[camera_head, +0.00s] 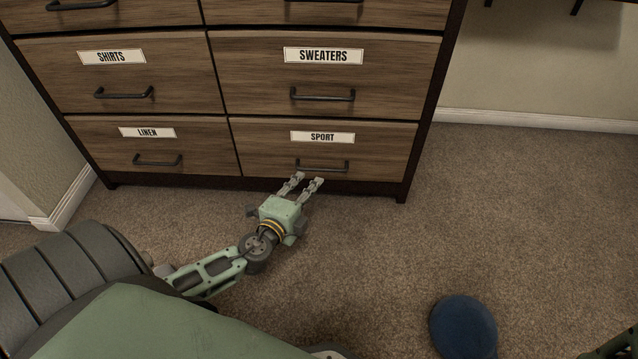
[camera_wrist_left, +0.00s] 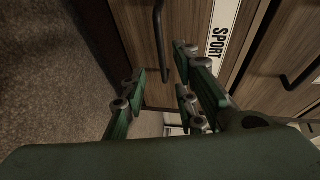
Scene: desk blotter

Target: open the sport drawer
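The sport drawer (camera_head: 260,145) is at the bottom right of a brown wooden dresser. It looks shut, with a white SPORT label (camera_head: 322,137) and a dark bar handle (camera_head: 322,168) below it. My left gripper (camera_head: 306,179) is open just in front of the drawer, its fingertips near the left part of the handle. In the left wrist view the handle (camera_wrist_left: 158,42) shows beyond and between the spread fingers (camera_wrist_left: 158,72), and I cannot tell if they touch it. My right gripper is not in view; only a bit of green arm shows at the bottom right corner.
The linen drawer (camera_head: 205,150) is to the left and the sweaters drawer (camera_head: 250,75) above, both shut. A dark blue round object (camera_head: 463,327) is on the carpet at the lower right. The carpet (camera_head: 520,220) right of the dresser is clear.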

